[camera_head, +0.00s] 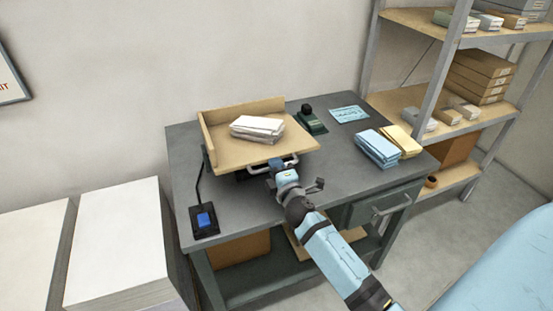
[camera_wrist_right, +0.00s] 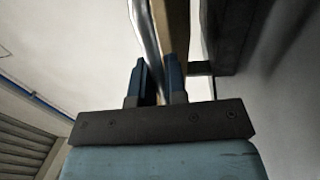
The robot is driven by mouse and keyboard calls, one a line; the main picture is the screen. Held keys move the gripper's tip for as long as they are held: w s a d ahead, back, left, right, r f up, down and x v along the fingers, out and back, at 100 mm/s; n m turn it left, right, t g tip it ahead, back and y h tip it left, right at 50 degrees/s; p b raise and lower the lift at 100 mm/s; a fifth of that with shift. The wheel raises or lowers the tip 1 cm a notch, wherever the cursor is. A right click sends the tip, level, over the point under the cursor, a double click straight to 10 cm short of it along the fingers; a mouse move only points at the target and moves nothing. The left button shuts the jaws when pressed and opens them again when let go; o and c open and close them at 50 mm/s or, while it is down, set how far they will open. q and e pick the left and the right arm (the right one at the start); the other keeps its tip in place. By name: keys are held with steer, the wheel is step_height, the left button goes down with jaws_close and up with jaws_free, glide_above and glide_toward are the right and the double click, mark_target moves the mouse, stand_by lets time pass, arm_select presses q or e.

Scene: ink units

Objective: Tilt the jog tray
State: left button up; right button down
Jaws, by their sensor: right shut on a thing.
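The jog tray (camera_head: 229,154) is a pale wooden board with raised walls along its left and back sides, on a dark base on the grey workbench. A stack of white paper (camera_head: 257,127) lies on it. A metal handle (camera_head: 290,161) runs along its front edge. My right gripper (camera_head: 277,167) is at this handle, shut on it. In the right wrist view my blue fingers (camera_wrist_right: 157,72) stand on either side of the metal bar, close to the wooden edge (camera_wrist_right: 176,25). How far the tray is tilted is hard to tell. My left gripper is out of view.
A black box with a blue button (camera_head: 204,219) sits at the bench's left front. A dark green device (camera_head: 312,121), blue stacks (camera_head: 376,148) and a yellow stack (camera_head: 402,139) stand to the right. A shelf (camera_head: 404,98) rises behind; tall paper piles (camera_head: 117,243) stand left.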

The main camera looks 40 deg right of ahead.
steer(key=shift+w+d+r+p, duration=0.1)
steer(key=shift+w+r+p, duration=0.1)
steer(key=shift+r+p, duration=0.35)
steer(key=shift+w+r+p, duration=0.15)
steer(key=shift+r+p, duration=0.15)
steer(key=shift+r, duration=0.4)
steer(key=c, duration=1.2)
jaws_free()
steer(key=shift+s+f, duration=0.1)
steer(key=shift+s, duration=0.15)
steer(key=r+b+v, duration=0.1)
steer(key=b+v, duration=0.1)
steer(key=v, duration=1.1)
steer(key=shift+f, duration=0.25)
